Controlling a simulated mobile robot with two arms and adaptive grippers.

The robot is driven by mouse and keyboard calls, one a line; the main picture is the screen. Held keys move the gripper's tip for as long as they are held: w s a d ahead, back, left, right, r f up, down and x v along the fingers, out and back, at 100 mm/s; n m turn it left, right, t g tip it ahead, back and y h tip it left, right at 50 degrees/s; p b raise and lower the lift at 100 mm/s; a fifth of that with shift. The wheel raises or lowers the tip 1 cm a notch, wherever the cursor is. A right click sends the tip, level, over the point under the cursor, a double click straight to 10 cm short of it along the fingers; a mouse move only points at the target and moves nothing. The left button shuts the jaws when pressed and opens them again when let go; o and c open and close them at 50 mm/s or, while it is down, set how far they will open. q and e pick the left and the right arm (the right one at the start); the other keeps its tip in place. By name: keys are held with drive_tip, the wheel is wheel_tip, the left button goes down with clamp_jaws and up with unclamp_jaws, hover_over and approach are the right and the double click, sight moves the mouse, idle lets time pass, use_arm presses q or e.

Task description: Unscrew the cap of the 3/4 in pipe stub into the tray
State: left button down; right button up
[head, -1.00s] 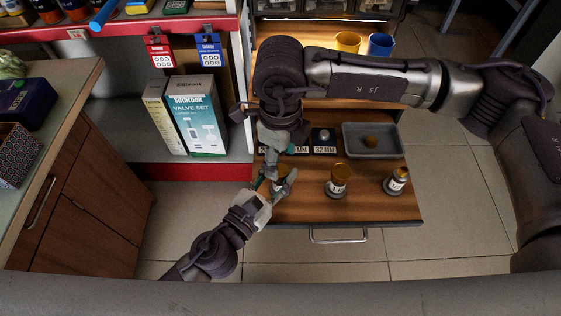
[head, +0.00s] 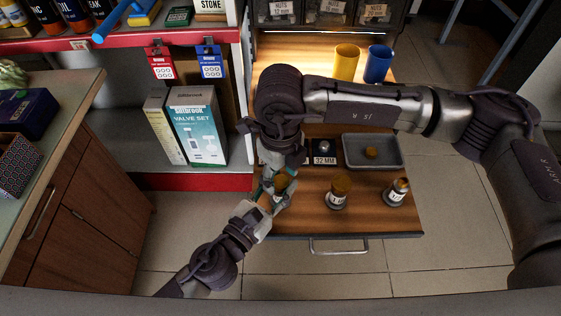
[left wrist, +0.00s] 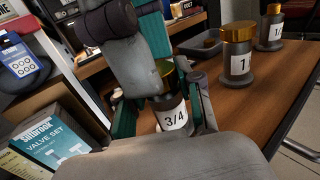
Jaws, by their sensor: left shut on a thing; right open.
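The 3/4 pipe stub (left wrist: 172,118), a dark grey cylinder with a white "3/4" label, stands on the wooden drawer board at its left side. My left gripper (head: 270,198) is shut on the stub from the front left, with a finger on each side in the left wrist view. The stub's brass cap (head: 283,182) is partly hidden. My right gripper (head: 279,174) is open and comes down from above, close over the cap; I cannot tell whether it touches it. The grey tray (head: 396,152) sits at the board's back right with a small brass piece (head: 371,153) in it.
The stub labelled 1 (head: 337,194), brass-capped, and another stub (head: 397,192) with a narrower brass top stand to the right. Yellow (head: 346,62) and blue (head: 379,63) cups stand farther back.

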drive_tip(key=shift+f, duration=0.5)
drive_tip(key=shift+c, duration=0.2)
clamp_jaws()
drive_tip(key=n, duration=0.3)
drive_tip(key=shift+o, duration=0.7)
unclamp_jaws()
